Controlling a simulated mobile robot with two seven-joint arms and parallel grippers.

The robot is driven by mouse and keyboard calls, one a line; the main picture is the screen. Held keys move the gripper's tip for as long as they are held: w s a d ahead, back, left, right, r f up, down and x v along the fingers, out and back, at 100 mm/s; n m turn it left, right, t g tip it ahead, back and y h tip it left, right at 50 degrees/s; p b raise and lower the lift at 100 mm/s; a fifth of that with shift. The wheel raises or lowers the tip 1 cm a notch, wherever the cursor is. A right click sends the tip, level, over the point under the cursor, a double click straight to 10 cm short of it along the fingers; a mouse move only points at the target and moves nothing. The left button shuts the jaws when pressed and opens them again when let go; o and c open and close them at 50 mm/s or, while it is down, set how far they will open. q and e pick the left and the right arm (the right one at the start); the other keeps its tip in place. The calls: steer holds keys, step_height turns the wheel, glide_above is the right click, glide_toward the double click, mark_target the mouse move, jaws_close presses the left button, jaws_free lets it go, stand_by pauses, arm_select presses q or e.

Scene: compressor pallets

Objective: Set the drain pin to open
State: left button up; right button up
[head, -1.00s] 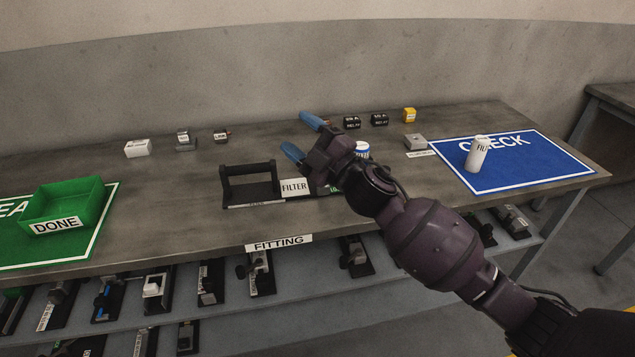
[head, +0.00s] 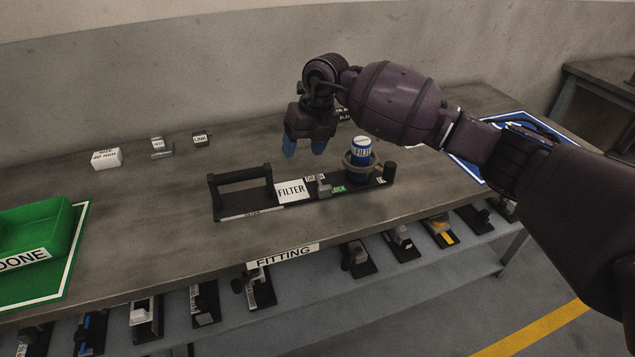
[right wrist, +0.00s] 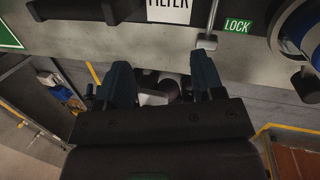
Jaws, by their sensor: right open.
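A black filter pallet (head: 238,208) with a raised handle and a white FILTER card (head: 292,190) lies on the bench. A small grey metal pin (head: 324,190), likely the drain pin, sits between that card and the green LOCK label (head: 339,189). In the right wrist view a metal pin (right wrist: 207,41) stands left of the LOCK label (right wrist: 237,26). Small tags by the pin are unreadable. A blue and white filter (head: 360,153) stands in a ring on the pallet. My right gripper (head: 304,147) is open and empty, blue fingers downward, above the pallet. My left gripper is not in view.
A green DONE tray (head: 62,238) is at left. Several small blocks stand along the back, including a white one (head: 106,158). A blue mat (head: 463,166) is partly behind my right arm. Fixtures fill the shelf below. The bench left of the pallet is clear.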

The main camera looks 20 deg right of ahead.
mark_target(324, 186)
steer(key=s+d+m+g+h, duration=0.1)
steer(key=s+d+m+h, duration=0.15)
steer(key=d, duration=0.25)
steer(key=shift+n+h, duration=0.25)
steer(key=shift+n, duration=0.1)
steer(key=f, duration=0.3)
steer(key=f+b, duration=0.1)
steer(key=f, duration=0.2)
steer(key=w+f, duration=0.1)
steer(key=f, duration=0.3)
steer(key=shift+a+f+b, duration=0.1)
steer(key=shift+a+b, duration=0.25)
steer(key=shift+b, duration=0.05)
steer(key=shift+f, duration=0.7)
